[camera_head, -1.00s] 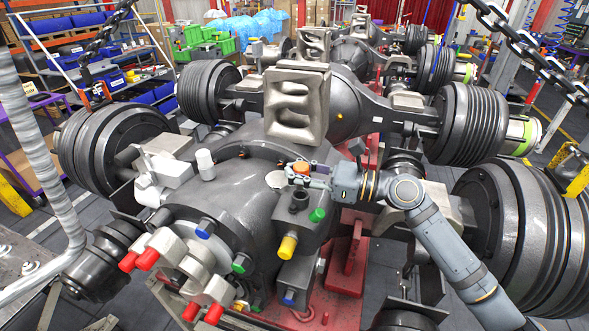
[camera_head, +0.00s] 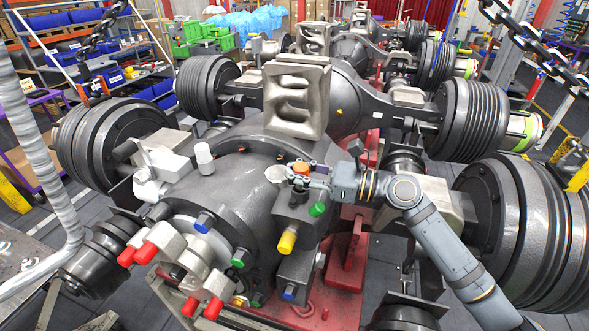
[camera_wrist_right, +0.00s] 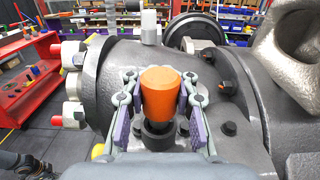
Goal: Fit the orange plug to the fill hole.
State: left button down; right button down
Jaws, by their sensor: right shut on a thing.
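The orange plug (camera_head: 301,168) is between the fingers of my right gripper (camera_head: 297,176), which comes in from the right over the dark axle housing (camera_head: 245,195). In the right wrist view the orange plug (camera_wrist_right: 160,92) stands upright, with the gripper's purple finger pads on both sides. Directly below it is a dark round collar (camera_wrist_right: 158,134). It is on the housing and looks like the fill hole's rim. The plug's lower end appears to be at or in this collar; I cannot tell how deep. My left gripper is not in view.
Blue, green and yellow caps sit on fittings near the gripper, such as the green cap (camera_head: 317,209) and the yellow cap (camera_head: 287,241). Red-capped valves (camera_head: 146,252) stand at the front left. A cast bracket (camera_head: 296,98) rises behind. A chain (camera_head: 530,40) hangs at upper right.

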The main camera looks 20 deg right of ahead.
jog(key=shift+f+b, duration=0.4)
jog(key=shift+f, duration=0.65)
jog(key=shift+f, duration=0.1)
jog(key=c, duration=1)
grip_release()
jog(key=shift+o, duration=0.2)
notch_tip(320, 180, up, 10)
jog(key=shift+f, duration=0.1)
